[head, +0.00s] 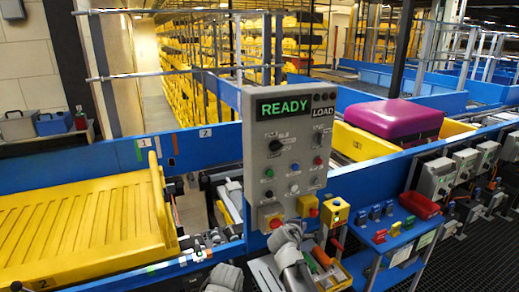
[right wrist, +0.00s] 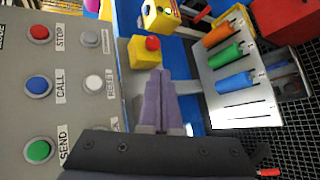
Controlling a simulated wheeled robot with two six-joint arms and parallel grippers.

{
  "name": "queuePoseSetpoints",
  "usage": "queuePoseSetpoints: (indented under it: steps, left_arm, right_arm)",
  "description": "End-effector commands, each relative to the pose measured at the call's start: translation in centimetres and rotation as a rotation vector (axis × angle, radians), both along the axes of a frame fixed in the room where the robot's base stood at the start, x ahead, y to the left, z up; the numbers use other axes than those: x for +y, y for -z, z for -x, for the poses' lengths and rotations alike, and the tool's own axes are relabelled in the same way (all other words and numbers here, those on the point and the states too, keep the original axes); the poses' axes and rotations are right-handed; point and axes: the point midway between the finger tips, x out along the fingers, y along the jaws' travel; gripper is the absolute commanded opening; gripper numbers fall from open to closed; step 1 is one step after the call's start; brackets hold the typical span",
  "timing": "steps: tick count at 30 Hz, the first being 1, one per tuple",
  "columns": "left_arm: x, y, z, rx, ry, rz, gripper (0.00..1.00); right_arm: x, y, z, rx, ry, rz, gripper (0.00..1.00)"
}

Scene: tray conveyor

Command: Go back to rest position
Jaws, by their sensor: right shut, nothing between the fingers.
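My right gripper (head: 287,234) is in front of the lower part of the grey control panel (head: 258,172) in the head view. In the right wrist view its fingers (right wrist: 161,78) are shut together with nothing between them. They point toward a yellow box with a red button (right wrist: 146,51). I cannot tell whether they touch anything. A grey part at the bottom edge of the head view looks like my left gripper (head: 225,278); its fingers cannot be made out.
The panel display (head: 284,107) reads READY. Stop (right wrist: 39,33), call (right wrist: 38,86) and send (right wrist: 38,151) buttons lie beside the right gripper. A yellow tray (head: 80,222) is on the left conveyor. A magenta case (head: 392,118) sits in another yellow tray. A red bin (head: 420,204) stands right.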

Motion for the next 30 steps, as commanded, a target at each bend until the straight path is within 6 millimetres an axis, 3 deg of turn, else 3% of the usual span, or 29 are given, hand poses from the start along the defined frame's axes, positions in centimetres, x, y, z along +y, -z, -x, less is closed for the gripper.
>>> queuePoseSetpoints:
  steps: [1, 6, 12, 15, 21, 30]
  left_arm:
    - [0.0, 0.0, 0.0, 0.0, 0.0, 0.0, 0.81]
    - [0.0, 0.0, 0.0, 0.0, 0.0, 0.0, 0.81]
    - [0.0, 0.0, 0.0, 0.0, 0.0, 0.0, 0.81]
    - [0.0, 0.0, 0.0, 0.0, 0.0, 0.0, 0.81]
    - [0.0, 0.0, 0.0, 0.0, 0.0, 0.0, 0.81]
    - [0.0, 0.0, 0.0, 0.0, 0.0, 0.0, 0.81]
  right_arm:
    - [1.4, 1.9, 3.2, 0.041, 0.079, -0.133, 0.0]
    - [6.4, 7.8, 12.7, 0.227, 0.383, -0.516, 0.0]
    - [11.5, 10.8, 22.2, 0.447, 0.664, -0.738, 0.0]
    - [13.1, 11.2, 25.3, 0.525, 0.752, -0.782, 0.0]
    - [14.3, 11.3, 27.8, 0.589, 0.826, -0.808, 0.0]
    - [14.3, 11.3, 27.8, 0.59, 0.828, -0.809, 0.0]
